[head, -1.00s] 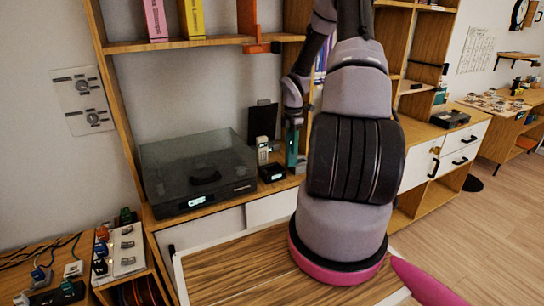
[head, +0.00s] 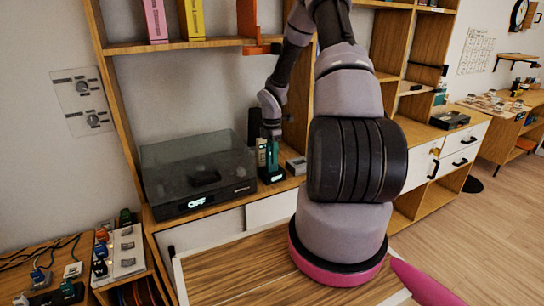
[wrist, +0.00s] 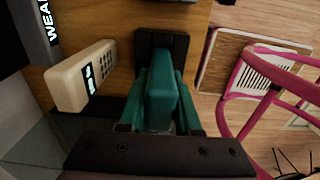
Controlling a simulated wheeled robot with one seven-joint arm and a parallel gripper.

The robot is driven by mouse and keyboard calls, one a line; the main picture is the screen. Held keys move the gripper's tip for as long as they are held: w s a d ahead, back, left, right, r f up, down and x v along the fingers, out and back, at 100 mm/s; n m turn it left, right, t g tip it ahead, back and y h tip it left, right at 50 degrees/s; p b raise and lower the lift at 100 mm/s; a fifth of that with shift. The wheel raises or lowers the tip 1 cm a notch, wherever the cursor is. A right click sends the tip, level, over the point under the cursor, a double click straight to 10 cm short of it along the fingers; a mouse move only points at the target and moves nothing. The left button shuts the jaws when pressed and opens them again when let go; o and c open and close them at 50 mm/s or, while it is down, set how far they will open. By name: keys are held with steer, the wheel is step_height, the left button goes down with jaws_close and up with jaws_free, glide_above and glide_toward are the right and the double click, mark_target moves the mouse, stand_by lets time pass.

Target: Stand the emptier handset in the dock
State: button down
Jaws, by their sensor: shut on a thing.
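My gripper (wrist: 160,118) is shut on a teal handset (wrist: 161,92), which also shows in the head view (head: 273,152). The handset is upright in the head view, with its lower end at the small black dock (head: 271,177). The dock also shows in the wrist view (wrist: 176,42), right at the far end of the handset. I cannot tell whether the handset is fully seated. A cream handset (wrist: 80,76) with a lit bar display stands just left of the dock; a sliver of it shows in the head view (head: 261,153).
A record player (head: 198,170) with a smoked lid stands left of the dock. A small grey box (head: 297,166) is close on the right. A dark upright panel (head: 255,124) stands behind.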

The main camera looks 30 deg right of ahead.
steer(key=shift+f, duration=0.15)
steer(key=c, duration=0.6)
jaws_free()
